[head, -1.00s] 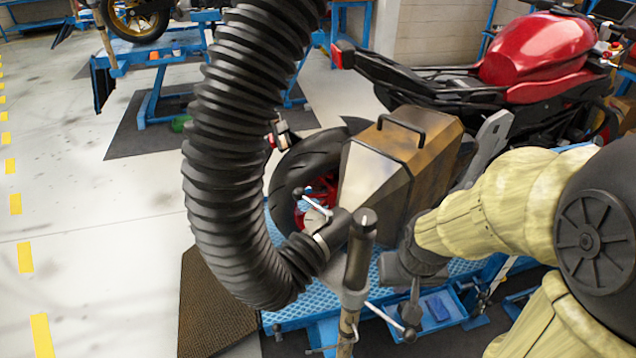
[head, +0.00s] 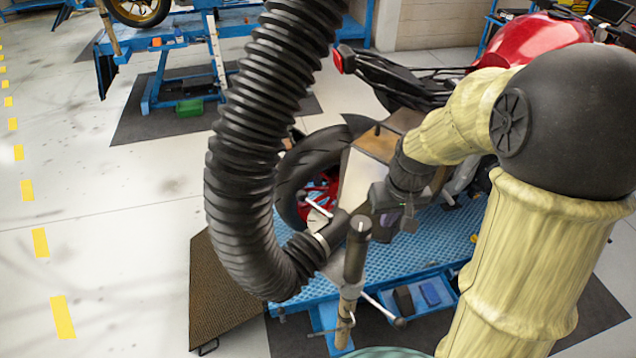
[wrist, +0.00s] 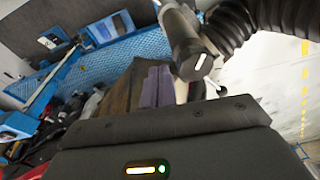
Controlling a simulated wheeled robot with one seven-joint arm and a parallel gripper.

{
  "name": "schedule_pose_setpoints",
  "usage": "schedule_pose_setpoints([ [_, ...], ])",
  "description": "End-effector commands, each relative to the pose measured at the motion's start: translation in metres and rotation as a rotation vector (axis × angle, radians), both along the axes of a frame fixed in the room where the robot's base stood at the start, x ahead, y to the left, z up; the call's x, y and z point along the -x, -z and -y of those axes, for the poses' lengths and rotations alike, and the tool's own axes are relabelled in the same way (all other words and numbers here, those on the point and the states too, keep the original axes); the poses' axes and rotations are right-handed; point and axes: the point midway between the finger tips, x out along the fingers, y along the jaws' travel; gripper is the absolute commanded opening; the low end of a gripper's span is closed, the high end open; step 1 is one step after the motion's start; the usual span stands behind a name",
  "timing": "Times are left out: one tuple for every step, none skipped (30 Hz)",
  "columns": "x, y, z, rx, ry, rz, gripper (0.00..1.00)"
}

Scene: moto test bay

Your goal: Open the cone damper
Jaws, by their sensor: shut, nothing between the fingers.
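The cone (head: 358,182) is a boxy metal hood with brown, worn faces, beside the motorcycle's rear wheel. A black ribbed hose (head: 240,150) joins its narrow end through a dark pipe with a bright clamp. A thin silver lever with a pale grip (head: 318,207) stands out at this pipe; I take it for the damper handle. My gripper (head: 386,224) is shut and empty, in front of the cone and right of the upright black post (head: 356,250). In the wrist view its purplish fingers (wrist: 152,86) point toward the cone area. My arm hides much of the cone.
A blue lift platform (head: 440,232) lies below. A red motorcycle (head: 540,40) stands behind. The floor at left is open.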

Motion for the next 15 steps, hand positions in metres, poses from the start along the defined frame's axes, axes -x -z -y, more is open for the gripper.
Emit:
schedule_pose_setpoints([
  [-0.011, 0.001, -0.003, -0.007, -0.022, -0.007, 0.0],
  [-0.017, 0.001, -0.004, -0.013, -0.037, -0.01, 0.0],
  [-0.025, 0.0, -0.007, -0.021, -0.056, -0.016, 0.0],
  [-0.031, 0.0, -0.009, -0.026, -0.073, -0.021, 0.0],
  [-0.037, 0.0, -0.01, -0.033, -0.09, -0.025, 0.0],
  [-0.046, 0.0, -0.013, -0.044, -0.113, -0.031, 0.0],
  [-0.053, 0.0, -0.016, -0.053, -0.133, -0.034, 0.0],
  [-0.061, 0.0, -0.018, -0.063, -0.156, -0.039, 0.0],
  [-0.072, 0.0, -0.022, -0.078, -0.187, -0.044, 0.0],
  [-0.082, 0.0, -0.026, -0.092, -0.214, -0.047, 0.0],
  [-0.091, 0.0, -0.029, -0.106, -0.242, -0.051, 0.0],
  [-0.104, 0.001, -0.034, -0.129, -0.282, -0.055, 0.0],
  [-0.113, 0.001, -0.037, -0.146, -0.312, -0.057, 0.0],
  [-0.122, 0.002, -0.041, -0.165, -0.342, -0.059, 0.0],
  [-0.133, 0.002, -0.046, -0.19, -0.385, -0.058, 0.0],
])
